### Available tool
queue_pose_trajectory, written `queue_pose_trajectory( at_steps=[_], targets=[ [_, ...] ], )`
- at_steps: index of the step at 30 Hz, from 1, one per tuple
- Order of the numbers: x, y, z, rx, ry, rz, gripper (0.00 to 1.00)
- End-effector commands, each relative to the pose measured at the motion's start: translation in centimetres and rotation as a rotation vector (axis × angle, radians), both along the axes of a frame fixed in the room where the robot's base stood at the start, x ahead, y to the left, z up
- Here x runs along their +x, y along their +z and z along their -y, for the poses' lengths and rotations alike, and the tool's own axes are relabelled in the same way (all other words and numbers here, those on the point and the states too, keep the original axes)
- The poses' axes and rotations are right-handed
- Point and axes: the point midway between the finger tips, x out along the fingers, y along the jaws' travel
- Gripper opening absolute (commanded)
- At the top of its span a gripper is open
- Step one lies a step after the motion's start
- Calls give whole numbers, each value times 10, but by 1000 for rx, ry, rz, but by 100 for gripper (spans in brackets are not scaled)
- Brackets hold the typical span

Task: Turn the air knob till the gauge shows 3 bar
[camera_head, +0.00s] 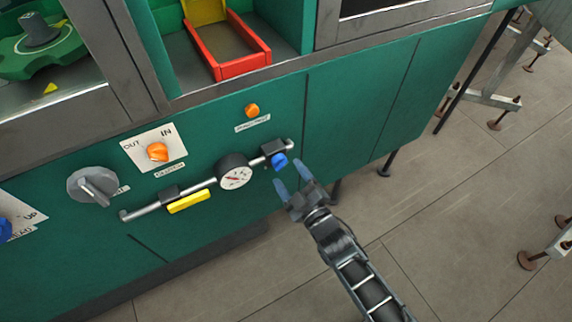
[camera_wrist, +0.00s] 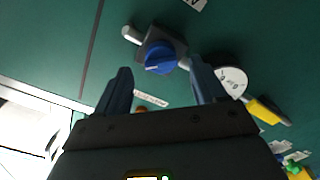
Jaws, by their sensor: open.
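The blue air knob (camera_head: 279,162) sits under a grey block at the right end of a pipe on the green panel. The round white gauge (camera_head: 235,176) is left of it on the same pipe; its needle reading is too small to tell. My gripper (camera_head: 293,178) is open and empty, its fingertips just short of the knob and apart from it. In the wrist view the blue knob (camera_wrist: 160,57) shows a pale line and lies ahead of the open fingers of my gripper (camera_wrist: 158,80). The gauge (camera_wrist: 232,80) is partly behind the right finger there.
An orange button (camera_head: 251,110) is above the pipe, and an orange knob (camera_head: 157,152) sits on an IN/OUT plate. A yellow bar (camera_head: 188,201) hangs below the pipe, and a grey knob (camera_head: 93,186) is further left. The panel right of the blue knob is bare.

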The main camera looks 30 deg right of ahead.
Motion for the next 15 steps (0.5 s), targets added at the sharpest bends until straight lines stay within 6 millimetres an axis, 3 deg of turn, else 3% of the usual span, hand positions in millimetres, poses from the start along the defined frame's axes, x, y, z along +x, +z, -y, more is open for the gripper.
queue_pose_trajectory(
  at_steps=[6, 15],
  targets=[
    [28, 0, 1, 0, -1, -1, 70],
    [35, 0, 0, 0, 0, -1, 70]
  ],
)
